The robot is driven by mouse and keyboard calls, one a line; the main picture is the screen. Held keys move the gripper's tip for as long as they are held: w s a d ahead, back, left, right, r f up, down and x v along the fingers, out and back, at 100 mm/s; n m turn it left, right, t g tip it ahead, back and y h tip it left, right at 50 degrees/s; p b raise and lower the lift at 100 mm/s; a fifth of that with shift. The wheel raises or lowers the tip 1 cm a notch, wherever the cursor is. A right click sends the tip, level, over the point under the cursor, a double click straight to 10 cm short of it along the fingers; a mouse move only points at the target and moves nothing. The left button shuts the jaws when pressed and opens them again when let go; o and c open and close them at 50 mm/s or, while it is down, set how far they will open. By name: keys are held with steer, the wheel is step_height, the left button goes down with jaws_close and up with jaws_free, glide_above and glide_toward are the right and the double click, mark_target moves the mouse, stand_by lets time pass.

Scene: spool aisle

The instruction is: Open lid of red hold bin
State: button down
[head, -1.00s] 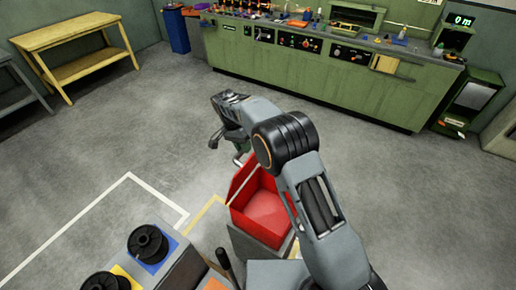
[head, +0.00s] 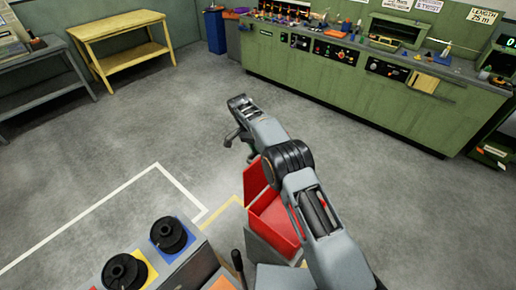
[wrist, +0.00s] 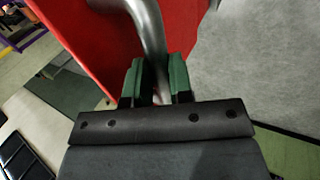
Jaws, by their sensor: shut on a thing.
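The red hold bin (head: 272,225) stands low in the head view, beside my arm, with part of its inside showing. Its red lid (head: 256,180) is raised at the far left side of the bin, tilted up. In the wrist view the red lid (wrist: 95,35) fills the upper part, with a curved grey metal handle (wrist: 148,28) in front of it. My gripper (wrist: 158,78) has its green pads on both sides of the handle, shut on it.
Black spools (head: 168,235) sit on coloured squares at the front left. A green workbench (head: 370,85) with tools runs along the back wall. A yellow wooden table (head: 120,40) stands at the back left. The grey floor between is clear.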

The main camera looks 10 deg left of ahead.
steer(key=shift+s+f, duration=0.15)
steer(key=shift+f, duration=0.35)
steer(key=c, duration=1.4)
jaws_free()
steer(key=o, duration=0.3)
steer(key=shift+w, duration=0.25)
steer(key=shift+o, duration=0.4)
steer(key=shift+s+r, duration=0.1)
steer(key=shift+r, duration=0.05)
steer(key=shift+r, duration=0.1)
